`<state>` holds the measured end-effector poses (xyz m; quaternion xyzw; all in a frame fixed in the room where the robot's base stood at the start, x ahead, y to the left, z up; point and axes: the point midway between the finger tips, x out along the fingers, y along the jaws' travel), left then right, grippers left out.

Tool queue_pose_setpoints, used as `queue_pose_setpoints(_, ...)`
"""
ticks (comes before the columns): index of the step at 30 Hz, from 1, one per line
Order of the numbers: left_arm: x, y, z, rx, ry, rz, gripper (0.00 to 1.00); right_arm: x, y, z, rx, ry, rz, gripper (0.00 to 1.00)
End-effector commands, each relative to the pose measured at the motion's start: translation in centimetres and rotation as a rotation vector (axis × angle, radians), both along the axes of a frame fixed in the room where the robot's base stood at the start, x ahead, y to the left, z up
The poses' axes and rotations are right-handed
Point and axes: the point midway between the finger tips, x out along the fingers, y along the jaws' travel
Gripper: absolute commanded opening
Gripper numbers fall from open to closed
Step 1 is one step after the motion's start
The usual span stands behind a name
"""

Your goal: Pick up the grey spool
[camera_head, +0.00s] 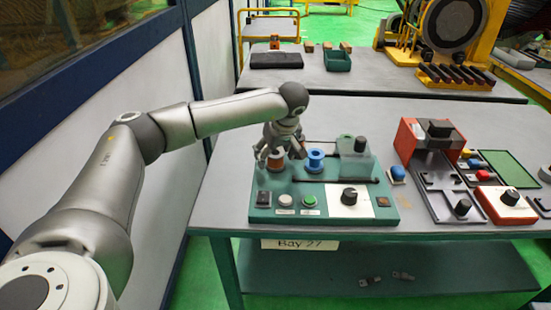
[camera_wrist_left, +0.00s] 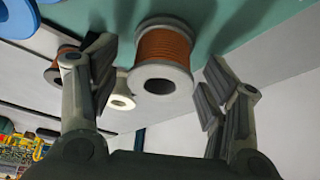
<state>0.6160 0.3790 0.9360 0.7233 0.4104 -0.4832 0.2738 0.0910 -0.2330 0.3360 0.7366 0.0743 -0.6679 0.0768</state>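The grey spool (camera_wrist_left: 163,55), with grey flanges and a copper-coloured winding, sits between the spread fingers of my left gripper (camera_wrist_left: 160,82) in the left wrist view. A gap shows on both sides, so the fingers do not touch it. In the head view my left gripper (camera_head: 280,153) hangs over the left rear part of the green fixture (camera_head: 330,212). The copper winding of the grey spool (camera_head: 276,164) shows below it, and the fingers hide the spool's top. My right gripper is not in view.
A blue spool (camera_head: 315,160) stands on the fixture just right of the grey one. A green block (camera_head: 355,160) with a black knob is further right. In the left wrist view, a cream spool (camera_wrist_left: 121,97) and another copper-wound spool (camera_wrist_left: 58,68) appear beyond the left finger.

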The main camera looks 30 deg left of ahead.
Motion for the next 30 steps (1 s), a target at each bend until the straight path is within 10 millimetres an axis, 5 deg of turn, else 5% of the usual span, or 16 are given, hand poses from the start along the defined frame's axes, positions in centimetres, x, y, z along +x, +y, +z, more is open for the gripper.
queue_pose_setpoints(11,0.0,0.0,0.1,0.000,0.000,0.000,0.21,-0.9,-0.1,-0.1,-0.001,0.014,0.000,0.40)
queue_pose_setpoints(23,0.0,0.0,0.9,-0.001,-0.002,0.000,0.21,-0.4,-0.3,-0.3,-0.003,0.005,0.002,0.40)
queue_pose_setpoints(30,-0.7,-0.2,4.1,-0.001,-0.004,-0.001,0.21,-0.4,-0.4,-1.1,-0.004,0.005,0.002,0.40)
